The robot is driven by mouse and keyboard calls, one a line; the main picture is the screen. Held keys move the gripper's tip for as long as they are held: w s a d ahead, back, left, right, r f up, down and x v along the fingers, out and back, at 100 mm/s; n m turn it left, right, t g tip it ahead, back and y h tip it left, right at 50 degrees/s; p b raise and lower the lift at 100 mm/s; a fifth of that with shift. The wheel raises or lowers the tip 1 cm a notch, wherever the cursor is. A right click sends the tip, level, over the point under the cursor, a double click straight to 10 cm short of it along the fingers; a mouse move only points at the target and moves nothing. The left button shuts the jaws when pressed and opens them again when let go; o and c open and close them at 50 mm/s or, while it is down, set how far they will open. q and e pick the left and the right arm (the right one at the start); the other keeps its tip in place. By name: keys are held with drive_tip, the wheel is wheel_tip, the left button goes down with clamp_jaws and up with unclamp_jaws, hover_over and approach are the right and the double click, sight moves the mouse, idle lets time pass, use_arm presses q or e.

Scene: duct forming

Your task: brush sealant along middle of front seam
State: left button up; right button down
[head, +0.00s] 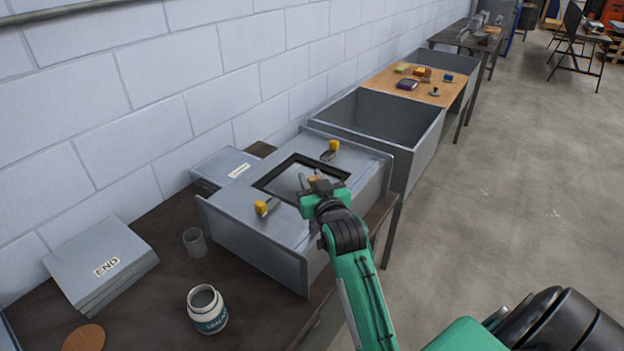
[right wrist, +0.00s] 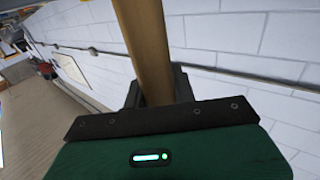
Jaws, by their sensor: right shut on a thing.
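My right gripper (head: 318,187) is over the near side of the grey sheet-metal duct (head: 245,220) in the head view. It is shut on a wooden handle (right wrist: 147,45), which fills the gap between the fingers in the right wrist view. The bristle end is not clear in either view. The duct has a rectangular opening with a black border (head: 273,183) on top. My gripper and arm hide part of the border's near right side. I cannot tell whether the brush touches the seam. An open sealant jar (head: 207,318) stands on the dark bench. My left gripper is out of view.
Yellow-handled clamps (head: 262,207) sit on the duct top. A grey cup (head: 194,242), stacked END panels (head: 95,265) and a round wooden disc (head: 84,338) are on the bench (head: 150,320). Open grey bins (head: 385,120) stand beyond the duct.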

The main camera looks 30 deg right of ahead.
drive_tip(key=d, duration=0.1)
drive_tip(key=w+d+p, duration=0.1)
drive_tip(key=shift+w+d, duration=0.1)
drive_tip(key=shift+d, duration=0.3)
drive_tip(key=shift+r, duration=0.1)
drive_tip(key=shift+w+d+f+p, duration=0.15)
drive_tip(key=shift+w+d, duration=0.15)
drive_tip(key=shift+d, duration=0.45)
drive_tip(key=shift+w+d+f+p, duration=0.15)
drive_tip(key=shift+w+d, duration=0.1)
drive_tip(key=shift+d, duration=0.45)
drive_tip(key=shift+r, duration=0.1)
drive_tip(key=shift+d, duration=0.1)
